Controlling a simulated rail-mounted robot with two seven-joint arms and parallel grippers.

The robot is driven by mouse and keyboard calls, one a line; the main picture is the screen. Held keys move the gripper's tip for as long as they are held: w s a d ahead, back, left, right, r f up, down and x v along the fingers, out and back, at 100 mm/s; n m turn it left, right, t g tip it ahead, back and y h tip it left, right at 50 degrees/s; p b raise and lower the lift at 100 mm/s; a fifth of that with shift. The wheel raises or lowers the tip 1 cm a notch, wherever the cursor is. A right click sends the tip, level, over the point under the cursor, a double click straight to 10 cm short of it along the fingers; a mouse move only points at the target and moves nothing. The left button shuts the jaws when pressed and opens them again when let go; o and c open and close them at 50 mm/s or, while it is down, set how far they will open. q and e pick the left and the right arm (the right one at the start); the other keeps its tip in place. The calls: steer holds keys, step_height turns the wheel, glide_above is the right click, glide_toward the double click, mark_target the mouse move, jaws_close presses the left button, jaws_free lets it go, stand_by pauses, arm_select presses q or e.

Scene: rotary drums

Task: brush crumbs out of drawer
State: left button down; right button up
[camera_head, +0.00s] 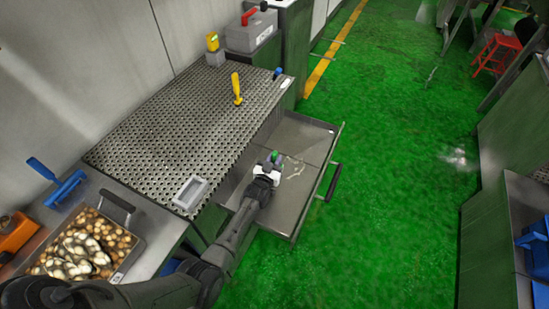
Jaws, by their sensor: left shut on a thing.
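An open metal drawer (317,143) sticks out from under the perforated metal bench top (160,130) in the head view. A patch of pale crumbs (294,167) lies on the drawer floor, right of my gripper. My left gripper (271,166) is inside the drawer area, coming from the lower left. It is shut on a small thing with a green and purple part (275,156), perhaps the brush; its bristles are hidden. I cannot tell whether it touches the drawer floor. My right gripper is not in view.
Green floor (390,170) is open to the right; a red stool (494,54) stands far right.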

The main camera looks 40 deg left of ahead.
mark_target(275, 152)
arm_select(q)
steer(key=shift+s+d+r+p, duration=0.1)
steer(key=shift+s+r+p, duration=0.1)
steer(key=shift+r, duration=0.35)
steer(key=shift+s+r+p, duration=0.1)
steer(key=shift+r+p, duration=0.1)
steer(key=shift+r, duration=0.3)
steer(key=shift+w+r+p, duration=0.15)
steer(key=shift+r+p, duration=0.15)
steer(key=shift+w+r+p, duration=0.2)
steer(key=shift+r+p, duration=0.15)
steer(key=shift+r, duration=0.15)
steer(key=shift+w+r+p, duration=0.2)
steer(key=shift+r+p, duration=0.15)
steer(key=shift+r, duration=0.1)
steer(key=shift+s+r+p, duration=0.2)
steer(key=shift+r+p, duration=1.45)
steer(key=shift+r, duration=0.1)
